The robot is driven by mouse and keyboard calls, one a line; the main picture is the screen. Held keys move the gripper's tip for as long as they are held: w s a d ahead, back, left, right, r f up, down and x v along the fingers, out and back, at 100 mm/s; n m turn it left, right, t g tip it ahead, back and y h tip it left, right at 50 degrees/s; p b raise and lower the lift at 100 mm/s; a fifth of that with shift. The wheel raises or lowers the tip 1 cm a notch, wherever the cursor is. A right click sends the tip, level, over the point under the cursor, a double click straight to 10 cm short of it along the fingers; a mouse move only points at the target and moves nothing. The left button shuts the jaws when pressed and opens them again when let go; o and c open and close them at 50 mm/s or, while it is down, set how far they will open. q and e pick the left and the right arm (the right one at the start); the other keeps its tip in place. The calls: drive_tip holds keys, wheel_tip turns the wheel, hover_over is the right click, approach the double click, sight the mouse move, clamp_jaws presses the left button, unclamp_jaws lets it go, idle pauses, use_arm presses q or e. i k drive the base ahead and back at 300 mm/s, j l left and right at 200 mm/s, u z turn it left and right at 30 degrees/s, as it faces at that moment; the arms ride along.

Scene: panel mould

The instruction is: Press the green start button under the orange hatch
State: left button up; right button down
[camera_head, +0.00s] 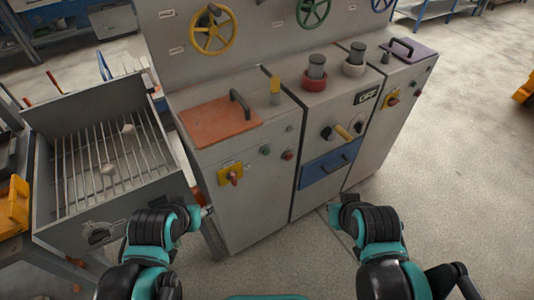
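The orange hatch (212,122) lies flat and closed on top of the left cabinet section, with a black handle (240,104) along its right side. Whatever is under it is hidden, so no start button shows there. A small dark green button (265,149) is on the cabinet front below the hatch, beside a red one (288,155). My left gripper (208,211) is low in front of the left cabinet, below the hatch. My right gripper (328,209) is low in front of the middle section. Both grippers are small and partly hidden by my wrists; neither visibly holds anything.
A yellow post (275,90) stands just right of the hatch handle. A yellow rotary switch (231,174) and blue drawer (327,169) are on the front. A purple hatch (408,51) is at the right. A grated metal bin (75,125) stands left.

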sight(266, 151)
drive_tip(key=j+z, duration=0.8)
drive_tip(key=j, duration=0.15)
